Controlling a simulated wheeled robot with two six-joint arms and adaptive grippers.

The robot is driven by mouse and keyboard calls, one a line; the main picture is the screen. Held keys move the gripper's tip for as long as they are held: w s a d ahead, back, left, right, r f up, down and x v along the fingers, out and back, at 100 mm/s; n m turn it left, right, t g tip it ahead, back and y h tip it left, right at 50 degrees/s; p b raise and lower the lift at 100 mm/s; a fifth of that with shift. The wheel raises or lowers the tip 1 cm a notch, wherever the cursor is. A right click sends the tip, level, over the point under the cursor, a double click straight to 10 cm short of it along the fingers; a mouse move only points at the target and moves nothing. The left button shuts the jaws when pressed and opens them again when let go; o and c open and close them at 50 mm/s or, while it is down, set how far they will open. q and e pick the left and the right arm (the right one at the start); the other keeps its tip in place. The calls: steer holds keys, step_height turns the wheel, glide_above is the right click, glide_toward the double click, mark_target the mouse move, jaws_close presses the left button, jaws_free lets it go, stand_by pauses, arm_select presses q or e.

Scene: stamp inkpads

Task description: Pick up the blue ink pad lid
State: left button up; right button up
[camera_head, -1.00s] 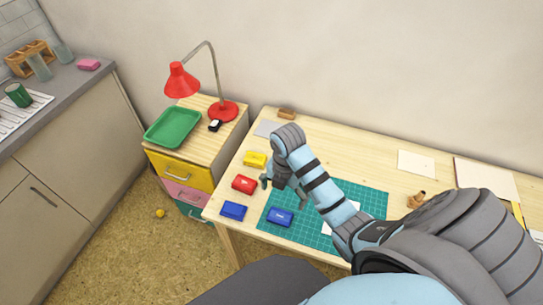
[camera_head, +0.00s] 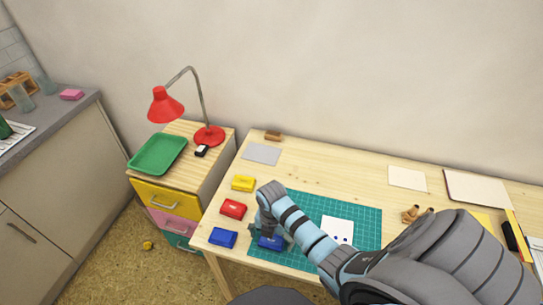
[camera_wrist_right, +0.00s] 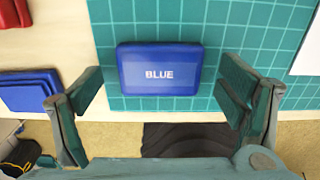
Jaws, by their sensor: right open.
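A blue ink pad lid marked "BLUE" (camera_wrist_right: 160,68) lies flat on the green cutting mat (camera_wrist_right: 215,18), near the mat's front left corner. In the head view this lid (camera_head: 271,243) is partly hidden by my right gripper (camera_head: 270,236), which points down over it. In the right wrist view my right gripper (camera_wrist_right: 158,92) is open, with one finger on each side of the lid and a gap on both sides. A second blue piece (camera_head: 222,237) lies on the bare wood left of the mat. My left gripper is not in view.
A red pad (camera_head: 233,209) and a yellow pad (camera_head: 243,183) lie left of the mat. A white card (camera_head: 337,230) lies on the mat to the right. The table's front edge is close to the lid. A drawer unit with a green tray (camera_head: 158,153) stands left.

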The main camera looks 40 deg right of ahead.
steer(key=c, duration=1)
